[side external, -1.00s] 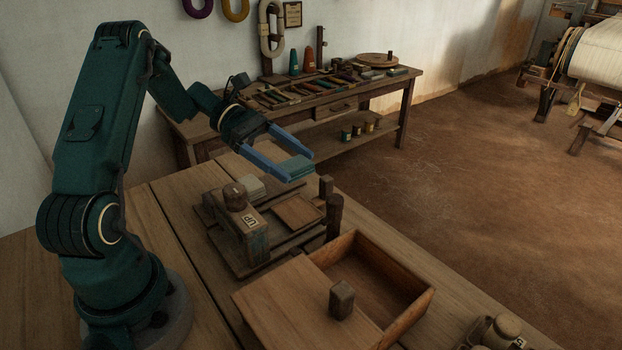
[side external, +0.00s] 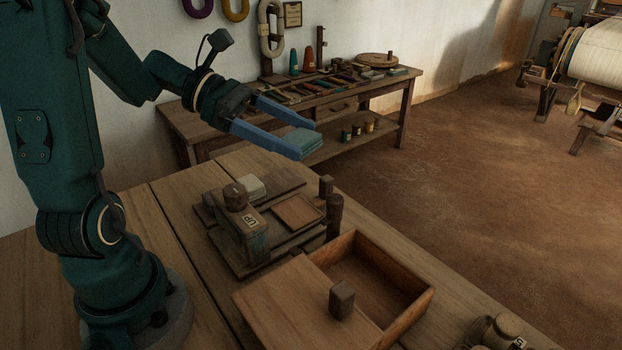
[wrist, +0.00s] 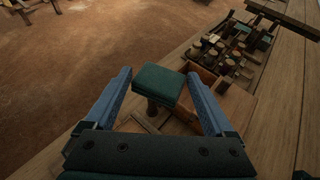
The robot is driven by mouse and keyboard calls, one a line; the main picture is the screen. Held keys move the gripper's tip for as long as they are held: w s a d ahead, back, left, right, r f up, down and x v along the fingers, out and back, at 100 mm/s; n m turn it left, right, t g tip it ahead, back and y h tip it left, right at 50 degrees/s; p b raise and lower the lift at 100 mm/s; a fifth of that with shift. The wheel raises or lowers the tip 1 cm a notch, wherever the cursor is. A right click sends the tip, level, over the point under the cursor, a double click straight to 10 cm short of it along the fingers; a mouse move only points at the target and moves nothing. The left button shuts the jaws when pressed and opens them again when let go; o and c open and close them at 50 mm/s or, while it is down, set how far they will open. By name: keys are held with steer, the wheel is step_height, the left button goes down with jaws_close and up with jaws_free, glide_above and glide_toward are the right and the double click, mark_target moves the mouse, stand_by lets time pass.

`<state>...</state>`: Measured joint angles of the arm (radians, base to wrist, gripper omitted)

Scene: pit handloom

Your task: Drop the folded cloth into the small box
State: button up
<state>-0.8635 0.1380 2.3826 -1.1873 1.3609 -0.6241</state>
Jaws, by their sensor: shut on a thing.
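A folded teal cloth (side external: 298,139) is held flat between the blue fingers of my gripper (side external: 303,141), high above the table. It also shows in the wrist view (wrist: 158,86), between the fingertips. The small wooden box (side external: 408,318) stands on the table, below and to the right of the gripper in the side view. Its lid (side external: 285,297), with a dark square knob, covers the near left part. The far right part is open, and the visible floor inside is bare. In the wrist view the cloth and right finger partly hide the box.
A wooden stand (side external: 245,268) holds an upright block marked UP, a shallow tray (side external: 297,211) and a pale folded piece (side external: 250,186). Dark posts (side external: 334,217) rise between stand and box. Small wooden pieces (side external: 495,333) lie at the lower right. A side table (side external: 340,92) stands behind.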

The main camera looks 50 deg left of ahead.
stand_by(0.3)
steer(key=shift+w+a+r, duration=0.1)
steer(key=shift+r, duration=0.05)
steer(key=shift+w+r+m, duration=0.1)
steer(key=shift+w+m, duration=0.2)
steer(key=shift+m, duration=0.1)
steer(key=d+f+m+g+h, duration=0.35)
steer(key=d+m+g, duration=0.55)
steer(key=d, duration=0.8)
steer(key=shift+n+g+y, duration=0.35)
steer(key=shift+n+g, duration=0.05)
steer(key=shift+w+f, duration=0.2)
steer(key=shift+f, duration=2.4)
steer(key=o, duration=1.2)
steer(key=shift+c, duration=0.2)
steer(key=shift+v, duration=2.55)
